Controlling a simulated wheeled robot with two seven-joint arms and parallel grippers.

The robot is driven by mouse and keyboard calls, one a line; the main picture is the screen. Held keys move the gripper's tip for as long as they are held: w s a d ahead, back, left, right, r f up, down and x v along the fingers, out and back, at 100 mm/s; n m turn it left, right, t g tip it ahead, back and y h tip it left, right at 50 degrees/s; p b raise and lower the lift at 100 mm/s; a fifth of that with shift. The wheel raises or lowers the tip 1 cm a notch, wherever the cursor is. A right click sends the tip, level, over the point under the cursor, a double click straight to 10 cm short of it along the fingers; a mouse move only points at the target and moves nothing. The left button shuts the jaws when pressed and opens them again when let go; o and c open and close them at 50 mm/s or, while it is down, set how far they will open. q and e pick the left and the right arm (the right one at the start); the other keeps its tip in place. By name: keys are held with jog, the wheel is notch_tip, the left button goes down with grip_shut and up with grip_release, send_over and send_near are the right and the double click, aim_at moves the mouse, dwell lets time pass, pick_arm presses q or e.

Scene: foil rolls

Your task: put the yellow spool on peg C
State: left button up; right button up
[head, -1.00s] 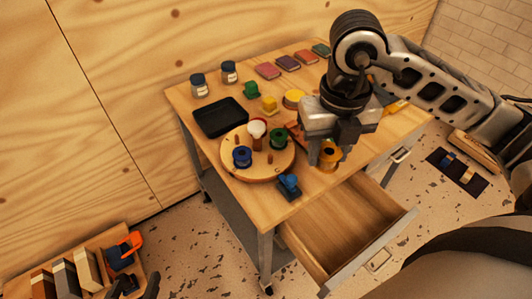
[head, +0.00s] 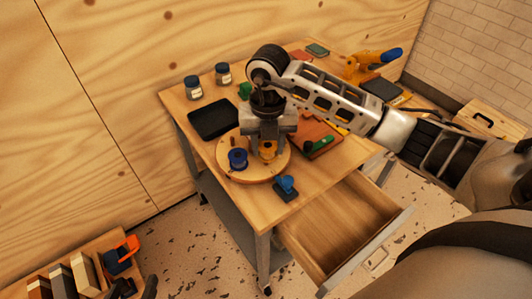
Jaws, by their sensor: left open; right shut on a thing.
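The yellow spool (head: 268,152) is in my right gripper (head: 268,143), which is shut on it over the front right part of the round wooden disc (head: 263,174). I cannot tell whether the spool is around a peg or just above one. The blue spool (head: 237,158) sits on the disc's left side. The gripper hides the other spools and most of the pegs; peg C cannot be identified. My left gripper (head: 138,287) is open and empty at the bottom left edge, away from the table.
A black tray (head: 213,119) and two jars (head: 193,87) stand behind the disc. A blue-topped tool (head: 286,187) lies in front of it. A reddish board (head: 317,138) with a green item is to the right. The drawer (head: 340,225) stands open below the tabletop.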

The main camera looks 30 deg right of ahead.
aim_at(266, 155)
jog(key=shift+w+f, duration=0.2)
jog(key=shift+f, duration=1.65)
jog(key=shift+f, duration=0.2)
jog(key=o, duration=0.7)
notch_tip(266, 155, up, 12)
jog(key=shift+r, duration=0.25)
